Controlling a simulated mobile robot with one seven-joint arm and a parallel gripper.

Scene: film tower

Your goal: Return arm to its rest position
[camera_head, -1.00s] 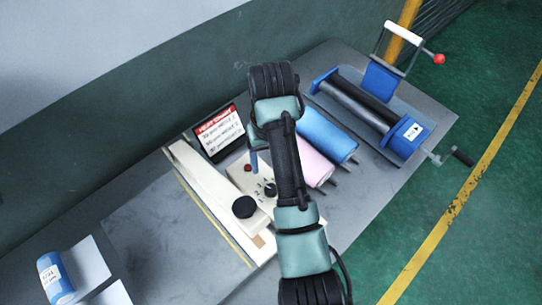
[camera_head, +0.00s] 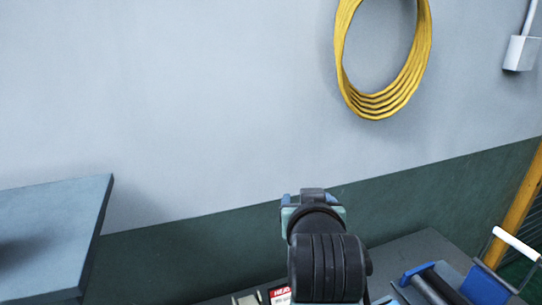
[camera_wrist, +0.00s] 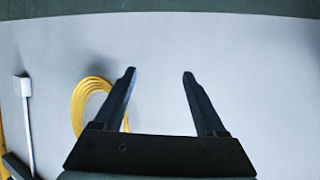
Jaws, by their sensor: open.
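My gripper (camera_wrist: 159,75) is open and empty in the wrist view, its two dark fingers spread apart against the pale wall. In the head view my arm rises at the lower middle, in front of the dark green band of the wall and above the workbench. The fingers are hidden there behind the wrist. No object touches the fingers.
A yellow coiled hose (camera_head: 385,95) hangs on the wall; it also shows in the wrist view (camera_wrist: 84,100). The grey workbench (camera_head: 425,250) carries a blue roller device (camera_head: 483,285) at lower right. A grey panel (camera_head: 60,225) juts in at left.

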